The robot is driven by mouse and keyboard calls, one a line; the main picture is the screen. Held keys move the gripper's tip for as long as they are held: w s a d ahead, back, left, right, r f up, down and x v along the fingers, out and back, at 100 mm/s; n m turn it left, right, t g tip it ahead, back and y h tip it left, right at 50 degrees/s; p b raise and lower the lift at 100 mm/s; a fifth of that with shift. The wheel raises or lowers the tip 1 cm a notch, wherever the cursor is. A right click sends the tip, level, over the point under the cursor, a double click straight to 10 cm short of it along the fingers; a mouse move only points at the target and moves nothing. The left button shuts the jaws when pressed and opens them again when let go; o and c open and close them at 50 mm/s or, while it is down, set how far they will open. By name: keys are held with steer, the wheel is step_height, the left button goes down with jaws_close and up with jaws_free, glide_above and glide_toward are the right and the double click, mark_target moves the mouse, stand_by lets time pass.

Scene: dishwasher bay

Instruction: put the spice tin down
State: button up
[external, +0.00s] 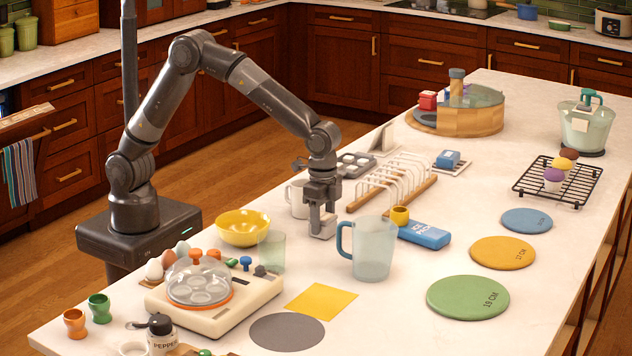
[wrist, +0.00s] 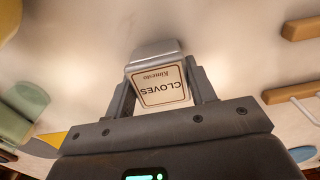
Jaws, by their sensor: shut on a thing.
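The spice tin (external: 323,229) is a small silvery box. In the wrist view the tin (wrist: 160,85) shows a cream label reading "CLOVES", upside down in the picture. My gripper (external: 321,213) points down and is shut on the tin, with one finger on each side. The tin is at or just above the white island top (external: 400,306); I cannot tell whether its base touches. It is between a glass tumbler (external: 271,251) on the left and a clear blue-handled jug (external: 372,249) on the right.
A white mug (external: 298,199) stands close behind my gripper. A toast rack (external: 396,181) is behind to the right, and a blue ice pack (external: 424,235) lies right of the jug. A yellow square (external: 321,301) and an egg cooker (external: 214,300) are in front. Bare top shows around the yellow square.

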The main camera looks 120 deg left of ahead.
mark_target(323, 216)
steer(key=o, duration=1)
steer(key=shift+f, duration=0.1)
step_height(323, 216, up, 12)
steer(key=s+d+r+t, duration=0.1)
steer(key=s+d+r, duration=0.1)
steer(key=s+r, duration=0.35)
steer(key=s+d+t, duration=0.1)
steer(key=s, duration=0.8)
steer(key=s+d+t, duration=0.2)
steer(key=s, duration=0.8)
steer(key=s+d+f+t, duration=0.1)
steer(key=s+d, duration=0.1)
steer(key=s, duration=0.8)
steer(key=shift+s+f+t, duration=0.1)
steer(key=shift+s+t, duration=0.15)
steer(key=shift+t, duration=0.05)
